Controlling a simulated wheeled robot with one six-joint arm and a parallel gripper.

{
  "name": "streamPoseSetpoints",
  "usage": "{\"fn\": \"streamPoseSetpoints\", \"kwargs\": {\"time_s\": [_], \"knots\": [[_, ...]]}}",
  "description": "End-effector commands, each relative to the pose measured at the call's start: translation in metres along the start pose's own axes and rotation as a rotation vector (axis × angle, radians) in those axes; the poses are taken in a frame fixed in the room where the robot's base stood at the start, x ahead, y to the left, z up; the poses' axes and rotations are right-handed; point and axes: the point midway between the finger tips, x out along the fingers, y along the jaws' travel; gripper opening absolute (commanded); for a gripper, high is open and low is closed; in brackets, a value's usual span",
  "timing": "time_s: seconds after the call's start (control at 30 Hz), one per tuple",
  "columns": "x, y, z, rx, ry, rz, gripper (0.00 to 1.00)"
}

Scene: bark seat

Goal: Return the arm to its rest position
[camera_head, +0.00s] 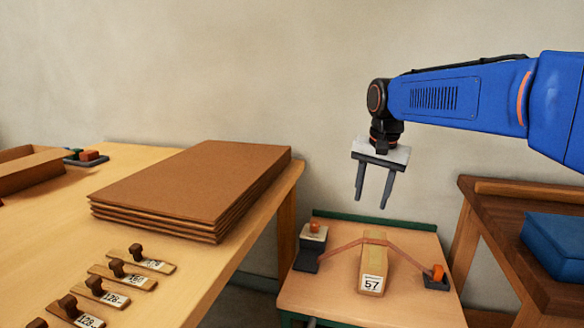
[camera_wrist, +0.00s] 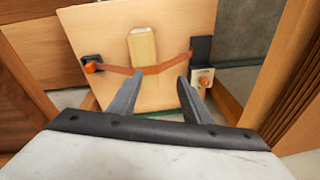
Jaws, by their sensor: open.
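My gripper (camera_head: 371,186) hangs from the blue arm in the head view, fingers pointing down. Its two fingers are apart with nothing between them. It is in the air above the back of a small low table (camera_head: 328,297). On that table stands a long wooden block (camera_head: 372,268) with a label reading 57, and an orange-brown strap (camera_head: 345,246) runs over it between two dark end pieces. In the wrist view the gripper's fingers (camera_wrist: 156,95) are spread, and the strap (camera_wrist: 151,70) and block (camera_wrist: 142,46) show beyond them, apart from the fingers.
A stack of brown sheets (camera_head: 195,185) and several labelled wooden pieces with dark knobs (camera_head: 118,268) lie on the left table (camera_head: 60,230). A dark wooden table (camera_head: 500,230) with a blue object (camera_head: 556,245) stands at the right. The air around the gripper is clear.

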Motion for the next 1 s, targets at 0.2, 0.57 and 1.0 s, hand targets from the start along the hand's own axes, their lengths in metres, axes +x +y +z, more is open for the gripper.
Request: {"fn": "streamPoseSetpoints", "kwargs": {"time_s": [0.2,0.57,1.0], "knots": [[-0.001,0.055,0.044,-0.100,0.043,-0.022,0.44],[0.020,0.137,0.121,-0.272,0.119,-0.042,0.44],[0.077,0.217,0.212,-0.471,0.216,-0.040,0.44]]}}
